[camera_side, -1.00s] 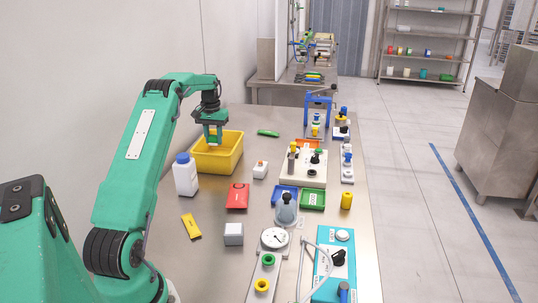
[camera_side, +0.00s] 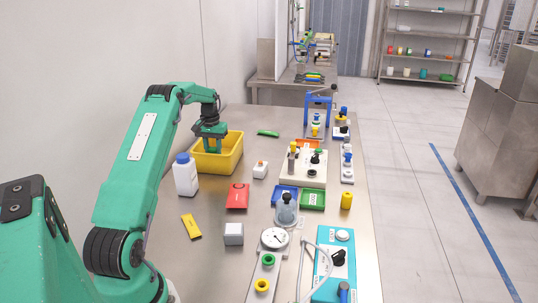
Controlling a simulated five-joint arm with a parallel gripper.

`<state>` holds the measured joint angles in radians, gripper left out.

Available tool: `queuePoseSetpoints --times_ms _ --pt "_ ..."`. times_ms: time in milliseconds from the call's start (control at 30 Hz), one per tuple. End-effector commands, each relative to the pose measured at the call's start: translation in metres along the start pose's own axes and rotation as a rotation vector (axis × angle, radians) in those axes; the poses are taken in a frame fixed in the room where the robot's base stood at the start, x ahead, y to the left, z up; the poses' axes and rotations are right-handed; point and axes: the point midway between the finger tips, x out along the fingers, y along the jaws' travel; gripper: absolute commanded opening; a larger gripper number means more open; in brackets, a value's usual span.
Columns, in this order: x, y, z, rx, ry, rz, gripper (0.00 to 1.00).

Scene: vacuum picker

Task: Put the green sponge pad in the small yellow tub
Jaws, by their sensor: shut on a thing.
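The small yellow tub (camera_side: 217,164) stands on the left of the bench, near the wall. My gripper (camera_side: 210,146) points down over the tub, with its fingers reaching into the opening below the rim. It is shut on a green piece, which I take to be the green sponge pad. The pad is small and dark between the fingers, and I cannot clearly make out its outline. Whether the pad touches the tub floor is hidden.
A white bottle with a blue cap (camera_side: 185,175) stands close at the tub's front left. A green flat item (camera_side: 268,133) lies behind right.

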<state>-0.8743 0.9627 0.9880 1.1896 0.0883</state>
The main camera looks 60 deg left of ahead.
Motion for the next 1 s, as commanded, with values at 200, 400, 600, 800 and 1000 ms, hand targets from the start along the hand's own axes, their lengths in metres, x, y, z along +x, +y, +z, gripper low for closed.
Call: queuePoseSetpoints --times_ms 200,400,600,800,1000 --pt "0.021 0.0 0.001 0.0 -0.004 0.0 0.11" --pt "0.044 0.0 0.001 0.0 -0.003 0.0 0.11" --pt "0.049 0.0 0.0 0.0 -0.001 0.0 0.11" --pt "0.049 0.0 0.0 0.0 -0.001 0.0 0.11" --pt "0.052 0.0 0.0 0.0 -0.001 0.0 0.46"
